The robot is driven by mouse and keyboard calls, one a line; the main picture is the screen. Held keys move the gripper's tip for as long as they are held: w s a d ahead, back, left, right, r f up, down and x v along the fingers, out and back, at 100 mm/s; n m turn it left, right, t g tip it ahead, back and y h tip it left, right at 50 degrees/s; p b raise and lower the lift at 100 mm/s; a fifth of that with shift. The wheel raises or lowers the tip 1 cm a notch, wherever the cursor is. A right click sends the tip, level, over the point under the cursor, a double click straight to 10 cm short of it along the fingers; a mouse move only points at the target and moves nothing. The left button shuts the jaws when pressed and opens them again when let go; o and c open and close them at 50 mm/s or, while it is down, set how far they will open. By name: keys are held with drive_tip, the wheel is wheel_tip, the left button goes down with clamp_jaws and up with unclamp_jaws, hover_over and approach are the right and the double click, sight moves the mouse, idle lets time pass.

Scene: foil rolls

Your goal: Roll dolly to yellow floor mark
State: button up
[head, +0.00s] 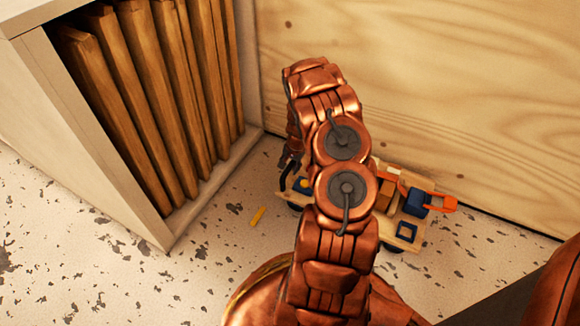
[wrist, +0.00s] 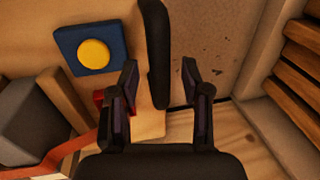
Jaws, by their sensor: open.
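The dolly (head: 418,238) is a low wooden platform against the plywood wall, partly hidden behind my copper arm. The dolly's deck (wrist: 146,123) shows below the bar. The yellow floor mark (head: 257,217) is a short strip on the floor, left of the dolly.
The dolly carries a blue block with a yellow disc (wrist: 93,52), other blue blocks and an orange item (head: 441,203). A cabinet (head: 150,215) of upright wooden boards stands at left. The plywood wall (head: 430,90) closes the back. Speckled floor is clear at front left.

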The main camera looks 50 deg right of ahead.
clamp_jaws()
idle(0.3)
idle(0.3)
